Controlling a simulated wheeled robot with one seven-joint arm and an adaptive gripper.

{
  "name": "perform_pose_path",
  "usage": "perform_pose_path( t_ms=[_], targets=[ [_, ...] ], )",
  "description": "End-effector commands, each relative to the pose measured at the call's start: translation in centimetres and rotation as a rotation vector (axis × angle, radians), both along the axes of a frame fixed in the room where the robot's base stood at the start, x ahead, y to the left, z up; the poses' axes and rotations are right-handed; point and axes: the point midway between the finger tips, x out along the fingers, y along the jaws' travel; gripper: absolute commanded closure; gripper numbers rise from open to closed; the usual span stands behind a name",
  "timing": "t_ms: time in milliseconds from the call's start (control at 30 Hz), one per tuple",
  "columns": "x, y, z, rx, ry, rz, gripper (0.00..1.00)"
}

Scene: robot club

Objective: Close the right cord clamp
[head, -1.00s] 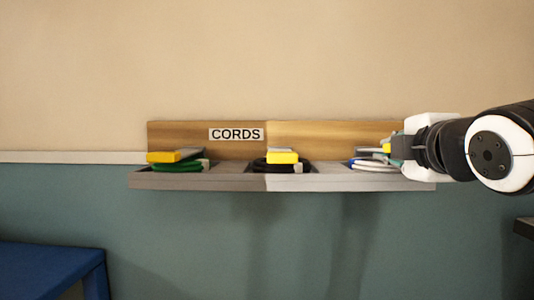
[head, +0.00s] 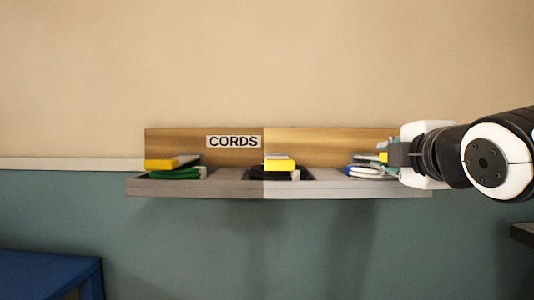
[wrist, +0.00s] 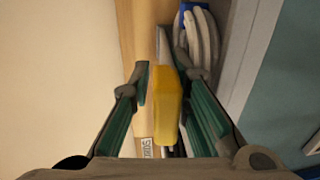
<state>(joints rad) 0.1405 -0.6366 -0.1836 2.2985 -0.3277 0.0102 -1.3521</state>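The right cord clamp has a yellow lever (wrist: 168,105) and a grey jaw part. It sits at the right end of the cord rack, above a white cord coil (wrist: 203,42) with a blue band (wrist: 187,8). In the head view the clamp (head: 383,157) is partly hidden by my gripper (head: 393,155). In the wrist view my gripper (wrist: 164,75) is open, with its teal-padded fingers on either side of the lever. The right finger is very close to the lever; whether it touches I cannot tell. A narrow gap shows at the left finger.
The grey-edged rack (head: 225,188) has a wooden back with a CORDS sign (head: 233,141). A yellow clamp (head: 172,163) with green cord is at left, another (head: 279,164) with black cord in the middle. A blue table (head: 45,275) stands lower left.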

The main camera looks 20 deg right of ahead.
Motion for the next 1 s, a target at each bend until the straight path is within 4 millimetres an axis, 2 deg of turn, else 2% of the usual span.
perform_pose_path(
  t_ms=[33,167,700,1000],
  targets=[
    [0.0,0.0,-0.6,0.003,0.013,-0.001,0.74],
    [-0.6,0.2,-0.4,0.004,0.011,0.0,0.74],
    [-6.8,2.0,0.7,0.0,0.0,0.001,0.74],
    [-7.7,2.2,0.8,0.0,0.0,0.0,0.74]
  ],
)
